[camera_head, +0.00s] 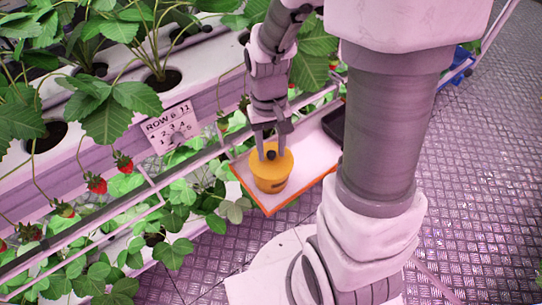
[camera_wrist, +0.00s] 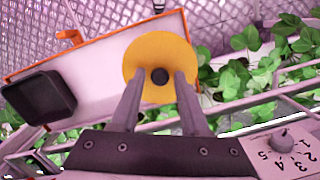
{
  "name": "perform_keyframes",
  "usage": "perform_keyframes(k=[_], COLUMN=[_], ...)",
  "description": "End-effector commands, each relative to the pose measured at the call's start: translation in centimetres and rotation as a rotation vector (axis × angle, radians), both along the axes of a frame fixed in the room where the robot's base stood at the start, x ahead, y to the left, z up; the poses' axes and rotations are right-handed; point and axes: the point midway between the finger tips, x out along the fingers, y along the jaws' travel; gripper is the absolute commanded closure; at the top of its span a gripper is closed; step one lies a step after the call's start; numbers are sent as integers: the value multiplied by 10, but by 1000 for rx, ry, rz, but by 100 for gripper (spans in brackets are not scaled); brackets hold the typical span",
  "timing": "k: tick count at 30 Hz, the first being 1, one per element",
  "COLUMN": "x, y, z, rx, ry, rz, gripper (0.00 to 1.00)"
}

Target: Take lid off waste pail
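The waste pail (camera_head: 271,182) is a small yellow-orange tub standing upright on a tray. Its round yellow lid (camera_head: 284,162) is on top, with a dark knob (camera_head: 271,155) at the centre. My gripper (camera_head: 270,152) points down over the lid, open, with one finger on each side of the knob. In the wrist view the lid (camera_wrist: 160,52) hides the pail body. The knob (camera_wrist: 160,75) lies between the fingertips (camera_wrist: 160,74), with yellow lid visible on both sides of it. I cannot tell whether the fingertips touch the lid.
The pail stands on a white tray with an orange rim (camera_head: 300,197). A black container (camera_head: 334,122) sits at the tray's far end. Strawberry plants and a rail border the tray, with a row sign (camera_head: 172,128) to the left. Metal floor (camera_head: 480,180) is open to the right.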

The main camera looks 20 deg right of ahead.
Motion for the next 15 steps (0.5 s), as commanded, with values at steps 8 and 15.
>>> perform_keyframes(k=[8,15], x=[0,0], y=[0,0], z=[0,0], rx=[0,0], ry=[0,0], rz=[0,0], gripper=[100,100])
